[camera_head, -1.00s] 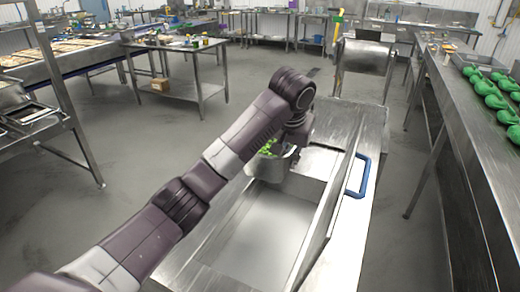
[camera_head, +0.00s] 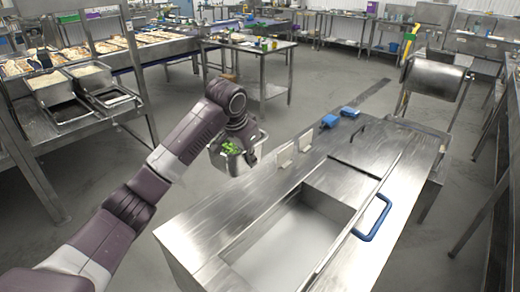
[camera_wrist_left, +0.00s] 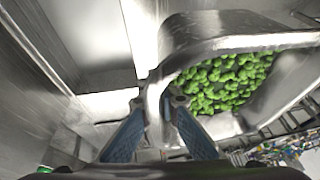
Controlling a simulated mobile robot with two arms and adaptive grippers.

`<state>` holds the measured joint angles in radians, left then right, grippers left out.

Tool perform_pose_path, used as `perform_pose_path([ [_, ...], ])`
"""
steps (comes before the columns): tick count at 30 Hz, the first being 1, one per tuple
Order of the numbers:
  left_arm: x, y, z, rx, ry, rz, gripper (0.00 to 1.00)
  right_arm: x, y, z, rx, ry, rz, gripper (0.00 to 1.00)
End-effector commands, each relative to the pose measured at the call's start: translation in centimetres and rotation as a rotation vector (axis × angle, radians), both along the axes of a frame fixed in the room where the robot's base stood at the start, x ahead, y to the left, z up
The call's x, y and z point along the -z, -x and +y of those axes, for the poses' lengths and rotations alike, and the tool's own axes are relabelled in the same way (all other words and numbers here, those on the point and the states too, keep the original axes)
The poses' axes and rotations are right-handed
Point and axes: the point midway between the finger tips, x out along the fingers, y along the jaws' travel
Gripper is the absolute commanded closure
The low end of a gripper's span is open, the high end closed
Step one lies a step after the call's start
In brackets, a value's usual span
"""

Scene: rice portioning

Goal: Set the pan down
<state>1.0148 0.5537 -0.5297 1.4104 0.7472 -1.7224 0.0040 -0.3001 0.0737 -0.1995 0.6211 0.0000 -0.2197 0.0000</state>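The metal pan (camera_head: 232,163) holds green vegetable pieces (camera_head: 232,148). It hangs in the air at the back left edge of the steel counter with the sink, under my left wrist. In the left wrist view, the pan's rim (camera_wrist_left: 156,103) passes between the two blue-grey fingers of my left gripper (camera_wrist_left: 160,118), which are shut on it. The green pieces (camera_wrist_left: 225,82) fill the visible part of the pan. In the head view my wrist hides the fingertips. My right gripper is in neither view.
The steel counter (camera_head: 210,232) has a sunken basin (camera_head: 290,235) and a blue handle (camera_head: 372,220). Blue items (camera_head: 340,115) sit at its back edge. A rack with metal containers (camera_head: 85,78) stands at the left. Open floor lies between rack and counter.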

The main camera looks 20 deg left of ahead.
Motion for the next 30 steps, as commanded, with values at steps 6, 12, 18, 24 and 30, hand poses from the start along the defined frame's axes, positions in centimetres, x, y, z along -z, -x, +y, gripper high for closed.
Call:
perform_pose_path([
  [6,4.6,0.0,0.1,-0.002,-0.002,-0.004,1.00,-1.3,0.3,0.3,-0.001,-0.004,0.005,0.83],
  [12,8.8,-0.1,0.1,-0.002,-0.001,-0.006,1.00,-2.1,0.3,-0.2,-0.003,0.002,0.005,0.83],
  [18,10.9,-0.2,0.1,-0.001,0.000,-0.009,1.00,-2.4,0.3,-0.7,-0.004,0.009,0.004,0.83],
  [24,12.5,-0.1,0.1,-0.002,-0.001,-0.007,1.00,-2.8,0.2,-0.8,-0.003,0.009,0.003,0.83],
  [30,15.0,-0.2,0.1,-0.002,-0.002,-0.007,1.00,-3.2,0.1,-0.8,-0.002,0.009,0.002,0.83],
])
